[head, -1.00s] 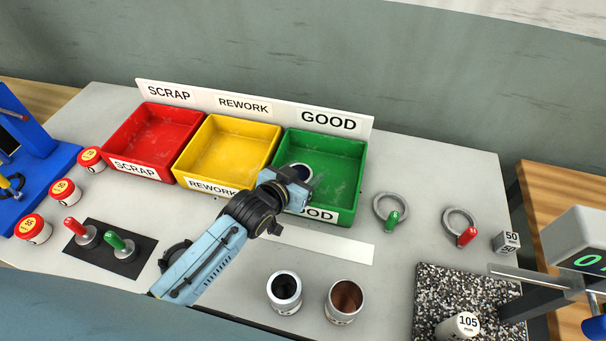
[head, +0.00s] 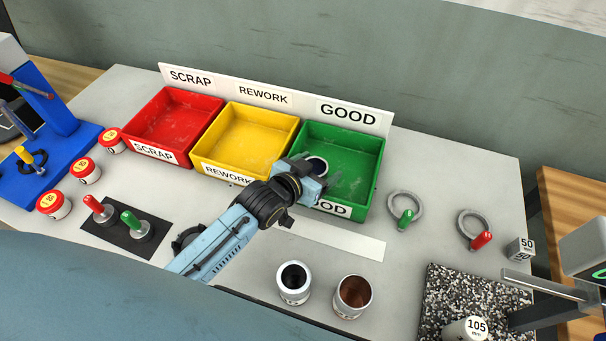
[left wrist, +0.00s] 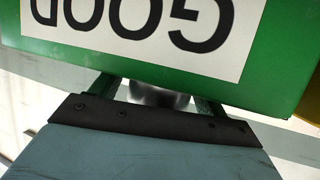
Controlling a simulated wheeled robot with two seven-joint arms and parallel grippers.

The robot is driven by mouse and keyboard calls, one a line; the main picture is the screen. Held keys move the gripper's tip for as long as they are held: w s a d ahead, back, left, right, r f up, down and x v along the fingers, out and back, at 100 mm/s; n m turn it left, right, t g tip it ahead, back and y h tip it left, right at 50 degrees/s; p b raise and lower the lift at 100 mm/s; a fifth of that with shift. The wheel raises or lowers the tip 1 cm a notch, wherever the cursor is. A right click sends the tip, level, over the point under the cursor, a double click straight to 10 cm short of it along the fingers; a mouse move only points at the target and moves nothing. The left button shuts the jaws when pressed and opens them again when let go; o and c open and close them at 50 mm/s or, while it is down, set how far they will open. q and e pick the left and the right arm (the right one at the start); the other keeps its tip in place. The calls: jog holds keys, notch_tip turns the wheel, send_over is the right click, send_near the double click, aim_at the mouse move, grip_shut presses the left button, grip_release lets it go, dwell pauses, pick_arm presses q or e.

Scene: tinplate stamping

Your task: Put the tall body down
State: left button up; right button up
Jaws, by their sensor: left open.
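The tall body (head: 317,166) is a metal can with a pale rim and dark inside, in the front left part of the green GOOD bin (head: 370,185). My left gripper (head: 319,182) reaches over the bin's front wall, with its jaws open around the can. In the left wrist view a grey strip of the can (left wrist: 158,97) shows between the two fingers; the bin wall with its upside-down GOOD label hides the rest. Whether the can touches the bin floor is hidden. My right gripper is not in view.
The yellow REWORK bin (head: 259,140) and red SCRAP bin (head: 172,125) stand to the left. Two open cans, one dark inside (head: 294,281) and one coppery (head: 353,294), stand at the front. Ring gauges (head: 405,207) lie right of the bins.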

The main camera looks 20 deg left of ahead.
pick_arm(q)
jog(key=v, duration=1.1)
jog(key=shift+p, duration=0.45)
jog(key=shift+s+r, duration=0.1)
jog(key=shift+s, duration=0.05)
